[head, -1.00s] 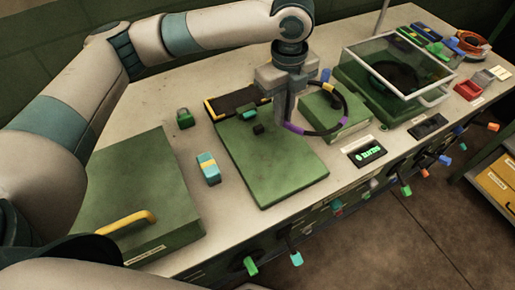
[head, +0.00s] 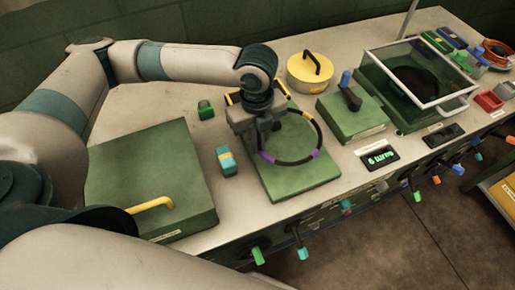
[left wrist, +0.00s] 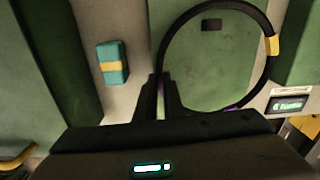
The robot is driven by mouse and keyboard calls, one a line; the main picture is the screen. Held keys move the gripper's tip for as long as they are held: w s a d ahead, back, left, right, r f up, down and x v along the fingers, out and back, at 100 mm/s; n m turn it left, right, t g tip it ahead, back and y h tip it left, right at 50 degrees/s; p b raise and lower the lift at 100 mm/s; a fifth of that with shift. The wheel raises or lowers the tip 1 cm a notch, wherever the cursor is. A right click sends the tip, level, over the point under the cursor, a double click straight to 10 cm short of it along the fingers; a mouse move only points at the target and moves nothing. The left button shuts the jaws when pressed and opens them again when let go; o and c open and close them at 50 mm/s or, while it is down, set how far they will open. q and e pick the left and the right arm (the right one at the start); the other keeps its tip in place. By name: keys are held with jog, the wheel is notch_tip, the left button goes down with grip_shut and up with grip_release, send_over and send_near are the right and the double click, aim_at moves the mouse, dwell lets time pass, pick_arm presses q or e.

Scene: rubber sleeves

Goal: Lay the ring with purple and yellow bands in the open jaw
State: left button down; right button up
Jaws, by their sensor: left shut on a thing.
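The dark ring (head: 321,137) with purple and yellow bands is held by my left gripper (head: 262,150) at its left side, over the green plate (head: 290,187). The left wrist view shows the ring (left wrist: 273,45) reaching right from the shut fingers (left wrist: 165,95), over the green surface. Whether the ring touches the plate cannot be told. A dark part with yellow edges (head: 229,99), perhaps the open jaw, is at the plate's back, mostly hidden behind my gripper. My right gripper is not in view.
A teal block with a yellow band (head: 226,160) stands left of the plate. A large green box with a yellow handle (head: 150,205) is further left. A green block with a lever (head: 350,115), a yellow lid (head: 310,70) and a glass-lidded box (head: 440,108) stand right and behind.

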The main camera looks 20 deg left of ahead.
pick_arm(q)
notch_tip(320, 180, down, 4)
jog(key=shift+r+p, duration=0.25)
jog(key=shift+p, duration=0.4)
jog(key=shift+f, duration=0.25)
jog(key=c, duration=1.9)
grip_release()
jog(key=shift+f, duration=0.1)
jog(key=shift+o, duration=0.2)
notch_tip(320, 180, up, 12)
jog(key=b, duration=0.2)
jog(key=shift+b, duration=0.35)
